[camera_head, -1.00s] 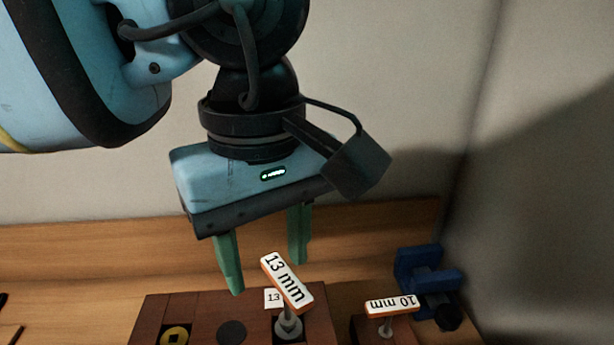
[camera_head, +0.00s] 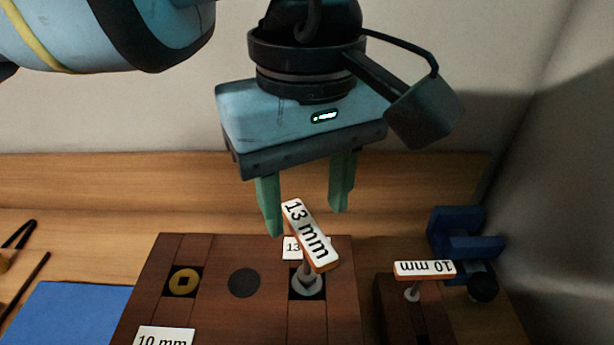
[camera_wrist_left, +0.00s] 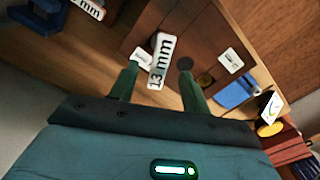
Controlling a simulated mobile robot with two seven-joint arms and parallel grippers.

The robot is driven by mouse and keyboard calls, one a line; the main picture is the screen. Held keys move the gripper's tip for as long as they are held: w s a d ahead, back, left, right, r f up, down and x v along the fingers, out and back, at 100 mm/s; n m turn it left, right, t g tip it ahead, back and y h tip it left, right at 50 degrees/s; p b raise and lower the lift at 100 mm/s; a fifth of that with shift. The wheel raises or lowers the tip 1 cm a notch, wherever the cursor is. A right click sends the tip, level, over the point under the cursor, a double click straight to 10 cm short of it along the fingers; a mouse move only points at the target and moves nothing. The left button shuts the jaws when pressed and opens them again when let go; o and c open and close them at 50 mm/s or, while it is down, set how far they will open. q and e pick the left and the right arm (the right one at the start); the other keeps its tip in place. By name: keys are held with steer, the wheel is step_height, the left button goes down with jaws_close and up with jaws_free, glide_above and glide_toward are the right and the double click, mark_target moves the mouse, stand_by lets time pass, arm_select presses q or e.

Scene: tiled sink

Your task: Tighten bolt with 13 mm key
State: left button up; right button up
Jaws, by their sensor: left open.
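The 13 mm key (camera_head: 308,238) stands upright in the right socket of a dark wooden board (camera_head: 215,300), over a grey bolt (camera_head: 307,285). Its T-shaped handle has a white label and orange edges. My left gripper (camera_head: 305,222) points down with green fingers apart, just behind and above the handle. In the left wrist view the key handle (camera_wrist_left: 162,62) shows between the open fingertips; nothing is clasped. The 10 mm key (camera_head: 425,269) stands upright on a smaller block to the right. My right gripper is not in view.
A blue clamp-like object (camera_head: 465,235) stands at the back right, near the wall. The board also holds a yellow piece (camera_head: 184,281) and a dark round spot (camera_head: 244,282). A blue mat (camera_head: 70,312) and tools lie at the left.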

mark_target(307, 227)
arm_select(q)
step_height(307, 227, down, 3)
steer(key=shift+f+b, duration=0.1)
steer(key=shift+b, duration=0.6)
steer(key=shift+f+b, duration=0.3)
steer(key=shift+f, duration=0.8)
steer(key=shift+c, duration=0.2)
steer(key=c, duration=0.9)
